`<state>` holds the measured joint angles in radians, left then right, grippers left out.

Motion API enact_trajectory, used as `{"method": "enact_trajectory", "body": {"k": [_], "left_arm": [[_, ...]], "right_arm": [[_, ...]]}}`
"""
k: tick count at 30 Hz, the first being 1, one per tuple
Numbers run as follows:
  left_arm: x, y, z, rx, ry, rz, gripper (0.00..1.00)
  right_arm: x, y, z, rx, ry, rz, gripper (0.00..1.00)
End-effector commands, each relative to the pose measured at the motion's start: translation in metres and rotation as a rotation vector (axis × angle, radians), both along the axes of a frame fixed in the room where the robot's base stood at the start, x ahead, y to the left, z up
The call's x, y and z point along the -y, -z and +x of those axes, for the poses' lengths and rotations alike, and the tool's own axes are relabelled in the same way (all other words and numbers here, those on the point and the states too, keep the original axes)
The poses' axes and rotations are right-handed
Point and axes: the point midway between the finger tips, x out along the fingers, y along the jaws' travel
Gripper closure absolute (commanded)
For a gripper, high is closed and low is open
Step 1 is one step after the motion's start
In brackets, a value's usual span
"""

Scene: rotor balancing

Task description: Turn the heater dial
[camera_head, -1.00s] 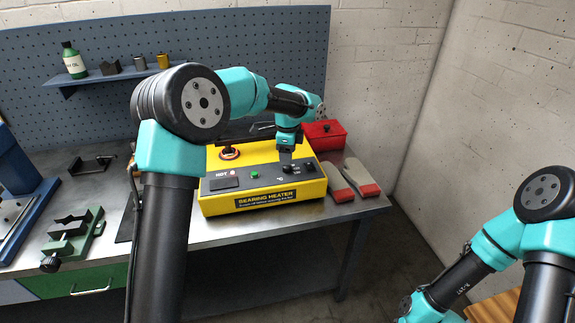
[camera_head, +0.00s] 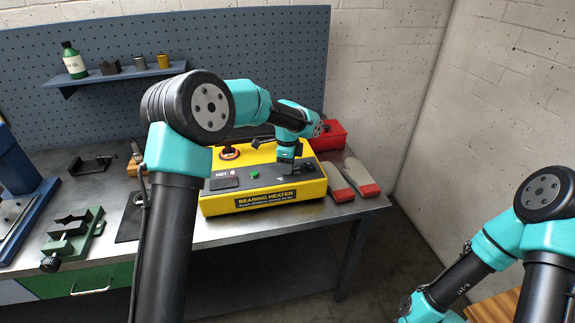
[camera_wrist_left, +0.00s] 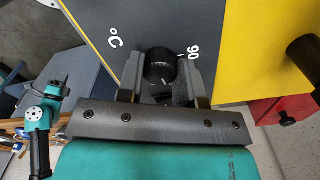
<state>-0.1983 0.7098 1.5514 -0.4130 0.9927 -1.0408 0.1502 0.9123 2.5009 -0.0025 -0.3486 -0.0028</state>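The yellow bearing heater (camera_head: 264,201) stands on the bench with its dark control panel on top. In the left wrist view its black dial (camera_wrist_left: 160,67) sits between the "°C" and "90" marks. My left gripper (camera_head: 286,177) is over the panel, pointing down, and hides the dial in the head view. Its two fingers (camera_wrist_left: 162,75) straddle the dial, one close on each side. I cannot tell whether they press on it.
A red box (camera_head: 325,135) stands behind the heater's right side. Grey and red gloves (camera_head: 361,176) lie to its right. A green fixture (camera_head: 72,235) and a blue press (camera_head: 20,185) stand at the left.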

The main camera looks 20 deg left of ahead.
Motion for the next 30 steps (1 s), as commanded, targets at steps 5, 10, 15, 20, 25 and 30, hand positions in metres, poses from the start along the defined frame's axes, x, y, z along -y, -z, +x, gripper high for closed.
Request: {"method": "enact_trajectory", "body": {"k": [5,10,15,20,25,30], "left_arm": [[0.0000,-0.0001,0.0000,0.000,0.000,0.000,0.87],[0.0000,-0.0002,0.0000,0.000,-0.003,0.000,0.90],[0.0000,-0.0002,0.0001,0.000,-0.025,0.000,0.90],[0.0000,-0.0002,0.0002,0.000,-0.078,0.000,0.90],[-0.0001,-0.0002,0.0003,0.000,-0.176,0.000,0.90],[-0.0002,-0.0002,0.0005,0.000,-0.312,0.000,0.90]], "right_arm": [[0.0000,0.0000,0.0000,0.000,0.000,0.000,1.00],[0.0000,0.0000,0.0000,0.000,0.000,0.000,1.00],[0.0000,0.0000,0.0000,0.000,0.000,0.000,1.00],[0.0000,0.0000,0.0000,0.000,0.000,0.000,1.00],[0.0000,0.0000,0.0000,0.000,0.000,0.000,1.00],[0.0000,0.0000,0.0000,0.000,0.000,0.000,1.00]]}}
